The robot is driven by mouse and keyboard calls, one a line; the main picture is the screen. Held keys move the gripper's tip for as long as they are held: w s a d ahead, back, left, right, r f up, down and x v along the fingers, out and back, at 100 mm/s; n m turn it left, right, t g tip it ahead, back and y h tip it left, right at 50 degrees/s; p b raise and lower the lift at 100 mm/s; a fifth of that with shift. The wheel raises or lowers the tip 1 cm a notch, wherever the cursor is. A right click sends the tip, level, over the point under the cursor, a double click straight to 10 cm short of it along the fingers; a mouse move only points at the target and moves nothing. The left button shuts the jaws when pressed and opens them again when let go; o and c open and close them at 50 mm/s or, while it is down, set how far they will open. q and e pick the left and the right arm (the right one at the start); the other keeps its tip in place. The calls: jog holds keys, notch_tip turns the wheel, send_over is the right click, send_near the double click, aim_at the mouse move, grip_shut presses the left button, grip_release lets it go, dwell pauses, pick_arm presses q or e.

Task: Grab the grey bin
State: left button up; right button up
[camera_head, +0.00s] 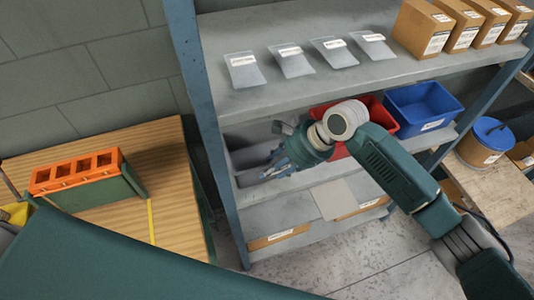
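What looks like the grey bin (250,157) sits on the middle shelf at its left end, beside the blue upright. Its right part is hidden behind my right gripper. My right gripper (280,161) reaches in from the right with its fingers at the bin's right side. I cannot tell if the fingers touch the bin or how far apart they are. My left gripper is not in view.
A red bin (381,114), partly behind my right arm, and a blue bin (423,106) stand further right on that shelf. The upper shelf (300,92) holds clear bags and cardboard boxes (422,28). An orange-topped rack (76,171) stands on a wooden table (160,160) at left.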

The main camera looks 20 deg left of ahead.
grip_shut()
jog(key=shift+r, duration=0.15)
